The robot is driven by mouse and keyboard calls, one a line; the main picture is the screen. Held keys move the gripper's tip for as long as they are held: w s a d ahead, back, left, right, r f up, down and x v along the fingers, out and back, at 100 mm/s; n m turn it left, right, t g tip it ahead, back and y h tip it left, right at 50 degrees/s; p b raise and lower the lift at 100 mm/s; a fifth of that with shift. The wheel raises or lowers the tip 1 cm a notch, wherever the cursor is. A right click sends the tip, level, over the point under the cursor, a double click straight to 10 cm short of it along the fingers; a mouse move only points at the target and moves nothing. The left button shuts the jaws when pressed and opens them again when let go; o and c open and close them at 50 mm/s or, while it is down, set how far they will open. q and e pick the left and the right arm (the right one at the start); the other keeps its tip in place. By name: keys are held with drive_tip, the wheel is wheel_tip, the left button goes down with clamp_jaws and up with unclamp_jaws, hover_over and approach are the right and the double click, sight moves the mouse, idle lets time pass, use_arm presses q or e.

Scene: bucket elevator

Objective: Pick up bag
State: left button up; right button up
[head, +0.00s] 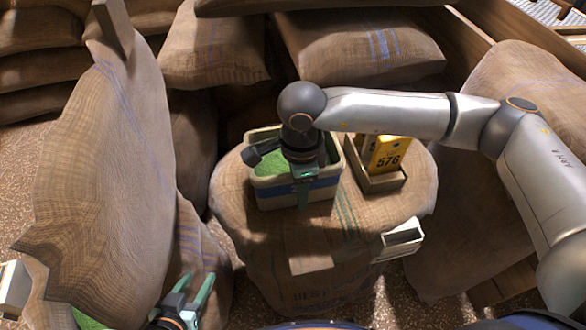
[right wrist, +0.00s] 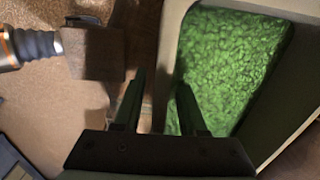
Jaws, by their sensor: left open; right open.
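Several burlap bags show in the head view; I cannot tell which is the task's bag. A tall bag (head: 115,170) stands at the left, with green grains near its lower end. A round, full bag (head: 270,262) stands in the middle and carries a bin. My left gripper (head: 194,286) is open and empty at the bottom, close to the left bags. My right gripper (head: 303,192) is open over the bin's front wall. In the right wrist view its fingers (right wrist: 160,102) appear on either side of the bin's rim, one over the green contents.
The bin (head: 268,194) holds green grains (head: 273,164). A yellow box marked 576 (head: 389,155) sits in a small wooden tray (head: 378,184) beside it. A pale object (head: 402,240) is at the middle bag's right edge. More bags (head: 360,48) lie behind, leaving little free room.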

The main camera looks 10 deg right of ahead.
clamp_jaws()
idle(1.2)
drive_tip(key=shift+w+r, duration=0.1)
drive_tip(key=shift+r, duration=0.05)
